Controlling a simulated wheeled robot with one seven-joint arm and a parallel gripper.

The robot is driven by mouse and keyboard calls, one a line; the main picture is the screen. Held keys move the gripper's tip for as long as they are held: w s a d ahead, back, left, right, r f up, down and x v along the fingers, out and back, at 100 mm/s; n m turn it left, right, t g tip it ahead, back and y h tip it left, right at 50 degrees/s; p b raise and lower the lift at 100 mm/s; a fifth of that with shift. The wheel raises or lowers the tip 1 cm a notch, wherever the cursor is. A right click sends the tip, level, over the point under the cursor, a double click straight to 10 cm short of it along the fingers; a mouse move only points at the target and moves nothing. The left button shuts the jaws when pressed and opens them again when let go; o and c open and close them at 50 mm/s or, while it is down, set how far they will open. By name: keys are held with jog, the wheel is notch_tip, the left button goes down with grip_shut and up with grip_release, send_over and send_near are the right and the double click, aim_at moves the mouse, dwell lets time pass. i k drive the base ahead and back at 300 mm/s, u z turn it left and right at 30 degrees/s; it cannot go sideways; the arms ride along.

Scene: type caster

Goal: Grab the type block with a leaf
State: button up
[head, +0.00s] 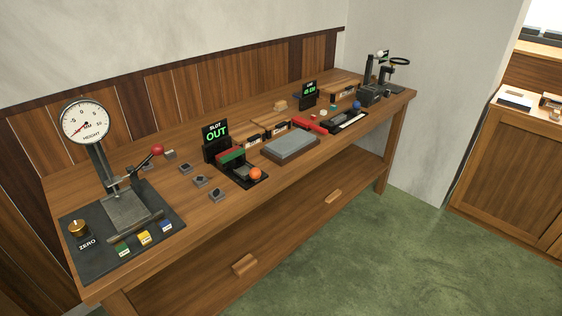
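Several small grey type blocks lie on the wooden workbench between the height gauge and the slot device. Three sit in a slanting row: a far block (185,168), a middle block (200,181) and a near block (217,195). Another small block (169,154) lies farther back near the red ball of the gauge lever. The blocks show dark marks on top, too small to read, so I cannot tell which one bears a leaf. My gripper is not in view.
The height gauge (86,122) stands on a dark base at the bench's left end. A slot device (215,138) with an "OUT" display stands right of the blocks. A grey flat stone (290,146) lies beyond it. Green floor (330,240) in front is clear.

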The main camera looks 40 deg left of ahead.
aim_at(217, 195)
jog(key=u, duration=0.3)
jog(key=i, duration=1.55)
jog(key=u, duration=1.45)
jog(key=i, duration=0.75)
jog(key=u, duration=1.45)
jog(key=i, duration=0.7)
jog(key=u, duration=0.4)
